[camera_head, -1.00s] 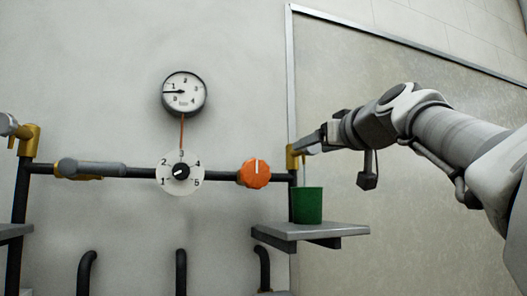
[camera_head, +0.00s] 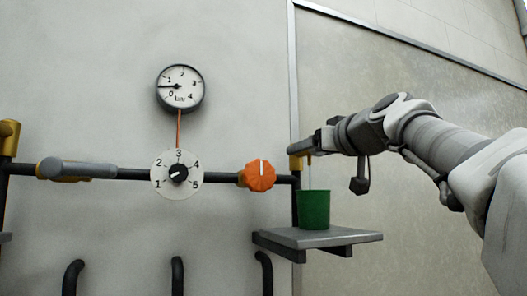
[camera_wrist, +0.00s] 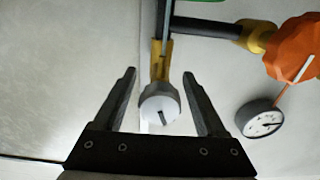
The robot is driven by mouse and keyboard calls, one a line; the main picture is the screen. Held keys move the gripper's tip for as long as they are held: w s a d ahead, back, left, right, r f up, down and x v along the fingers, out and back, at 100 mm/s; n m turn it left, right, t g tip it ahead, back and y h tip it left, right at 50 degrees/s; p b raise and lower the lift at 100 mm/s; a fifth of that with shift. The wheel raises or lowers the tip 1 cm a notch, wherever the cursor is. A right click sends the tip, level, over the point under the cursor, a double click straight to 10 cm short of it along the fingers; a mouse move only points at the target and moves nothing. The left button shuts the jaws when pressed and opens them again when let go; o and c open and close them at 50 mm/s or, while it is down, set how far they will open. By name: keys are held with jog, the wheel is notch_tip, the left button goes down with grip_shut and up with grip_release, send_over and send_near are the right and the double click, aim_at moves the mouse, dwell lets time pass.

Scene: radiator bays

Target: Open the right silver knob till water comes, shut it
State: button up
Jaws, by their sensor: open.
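The right silver knob (camera_wrist: 160,104) has a round pale face with a dark slot and sits on a brass fitting (camera_wrist: 162,60) at the pipe's right end. In the wrist view it is between the fingers of my gripper (camera_wrist: 158,76), which is open, with a gap on each side. In the head view my gripper (camera_head: 312,146) is at the brass fitting and hides the knob. A thin pale line, looking like a water stream (camera_head: 309,174), runs from the fitting down to the green cup (camera_head: 314,208).
The cup stands on a grey wall shelf (camera_head: 350,237). An orange knob (camera_head: 260,176), a numbered dial (camera_head: 178,174) and a lever (camera_head: 78,169) sit along the dark pipe to the left. A gauge (camera_head: 180,88) hangs above. Free wall lies to the right.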

grip_shut()
jog(key=shift+n+b, duration=0.3)
jog(key=shift+b, duration=0.1)
jog(key=n+b, duration=0.2)
jog(key=shift+f+n, duration=0.2)
jog(key=shift+n, duration=0.1)
jog(key=n+b, duration=0.2)
jog(key=shift+r+n, duration=0.1)
jog(key=shift+n, duration=0.2)
jog(key=n+b, duration=0.2)
jog(key=n, duration=0.2)
jog(key=shift+r, duration=0.1)
jog(key=shift+r+n, duration=0.1)
jog(key=shift+n, duration=1.8)
jog(key=shift+b, duration=0.3)
